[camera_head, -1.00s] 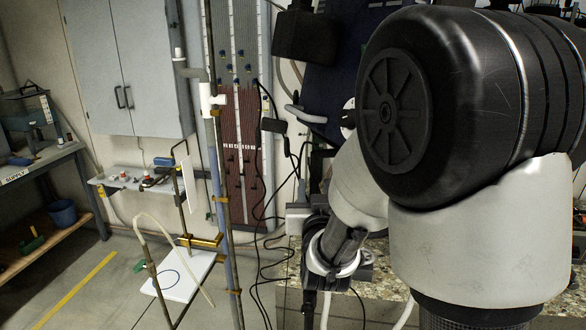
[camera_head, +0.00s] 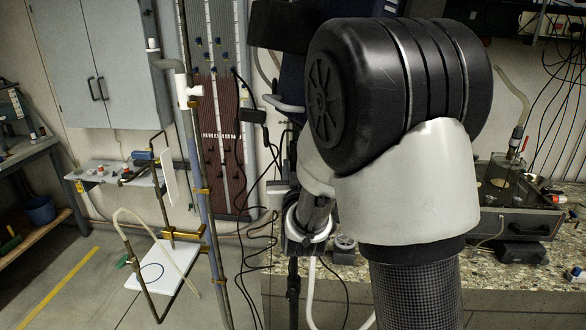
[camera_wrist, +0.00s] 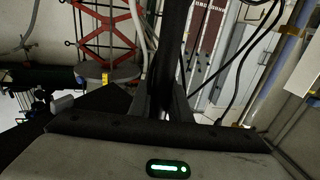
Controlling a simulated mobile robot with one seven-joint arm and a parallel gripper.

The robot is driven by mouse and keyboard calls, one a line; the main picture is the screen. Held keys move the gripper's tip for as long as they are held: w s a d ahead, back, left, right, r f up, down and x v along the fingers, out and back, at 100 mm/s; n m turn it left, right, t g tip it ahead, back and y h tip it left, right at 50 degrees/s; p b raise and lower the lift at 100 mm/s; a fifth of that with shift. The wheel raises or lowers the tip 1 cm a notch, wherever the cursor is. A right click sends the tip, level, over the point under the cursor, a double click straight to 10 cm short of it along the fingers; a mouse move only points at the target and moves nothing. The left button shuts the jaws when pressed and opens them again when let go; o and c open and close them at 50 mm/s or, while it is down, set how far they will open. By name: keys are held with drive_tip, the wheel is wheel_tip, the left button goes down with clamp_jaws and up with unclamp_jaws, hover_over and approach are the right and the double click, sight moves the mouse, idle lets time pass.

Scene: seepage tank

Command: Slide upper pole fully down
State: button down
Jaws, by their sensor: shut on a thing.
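A black upright pole (camera_wrist: 174,45) runs down the middle of the wrist view and ends between the dark fingers of my gripper (camera_wrist: 168,108). The gripper is shut on this pole, and the fingers hide the gripped part. In the head view my gripper (camera_head: 297,240) is low in the middle, partly hidden by my own wrist. A dark pole (camera_head: 293,285) shows just below it, in front of the stone-topped bench. I cannot tell where the upper pole ends and any lower section begins.
The speckled bench (camera_head: 500,275) on the right holds a glass tank unit (camera_head: 510,185). A pipe stand with a white board (camera_head: 165,270) stands left of the gripper. Loose black cables hang close by. A red lattice frame (camera_wrist: 105,30) shows in the wrist view. Open floor lies left.

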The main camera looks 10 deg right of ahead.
drive_tip(key=shift+f, duration=0.1)
wheel_tip(320, 180, down, 21)
drive_tip(key=b, duration=2)
drive_tip(key=shift+s, duration=0.1)
drive_tip(key=c, duration=1.6)
unclamp_jaws()
drive_tip(key=shift+c, duration=0.2)
drive_tip(key=shift+r, duration=0.25)
